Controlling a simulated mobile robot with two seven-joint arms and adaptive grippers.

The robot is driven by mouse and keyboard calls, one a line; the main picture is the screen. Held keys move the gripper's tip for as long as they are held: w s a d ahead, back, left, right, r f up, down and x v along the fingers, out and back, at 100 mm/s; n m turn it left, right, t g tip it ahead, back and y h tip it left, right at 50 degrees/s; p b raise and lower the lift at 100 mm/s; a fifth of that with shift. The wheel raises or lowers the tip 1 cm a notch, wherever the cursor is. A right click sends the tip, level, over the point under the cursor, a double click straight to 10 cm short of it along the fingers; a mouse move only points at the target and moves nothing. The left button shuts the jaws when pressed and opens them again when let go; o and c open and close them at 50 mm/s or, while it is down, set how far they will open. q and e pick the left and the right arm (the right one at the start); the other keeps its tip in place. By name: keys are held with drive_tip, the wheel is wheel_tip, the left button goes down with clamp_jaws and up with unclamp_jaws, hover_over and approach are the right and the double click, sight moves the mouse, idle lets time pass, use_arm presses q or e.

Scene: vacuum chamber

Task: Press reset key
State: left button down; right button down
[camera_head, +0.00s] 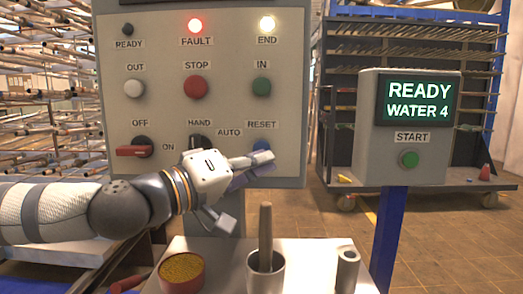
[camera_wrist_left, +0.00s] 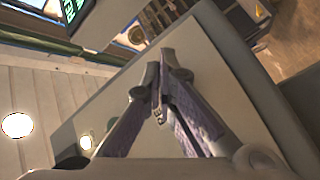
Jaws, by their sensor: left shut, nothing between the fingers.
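The reset key (camera_head: 262,145) is a blue button under the RESET label at the lower right of the grey control panel (camera_head: 228,60). Only part of it shows, because my left gripper (camera_head: 262,161) is in front of its lower part. The fingertips are at or just before the key; I cannot tell whether they touch it. In the left wrist view the fingers of my left gripper (camera_wrist_left: 162,85) come together, with nothing between them. My right gripper is in neither view.
The FAULT lamp (camera_head: 195,25) glows red and the END lamp (camera_head: 267,23) white. The HAND/AUTO switch (camera_head: 197,142) is close beside my gripper. Below stand a red bowl (camera_head: 182,272) and a metal cup (camera_head: 265,275). A READY display box (camera_head: 368,120) stands to the right.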

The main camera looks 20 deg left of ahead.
use_arm(q)
drive_tip(key=shift+w, duration=0.15)
drive_tip(key=shift+w+a, duration=0.1)
drive_tip(key=shift+w, duration=0.2)
drive_tip(key=shift+w+a, duration=0.2)
drive_tip(key=shift+w, duration=0.3)
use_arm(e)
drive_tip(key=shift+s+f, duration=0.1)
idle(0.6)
use_arm(q)
drive_tip(key=shift+s+r, duration=0.1)
drive_tip(key=shift+s+d, duration=0.3)
drive_tip(key=shift+s, duration=0.5)
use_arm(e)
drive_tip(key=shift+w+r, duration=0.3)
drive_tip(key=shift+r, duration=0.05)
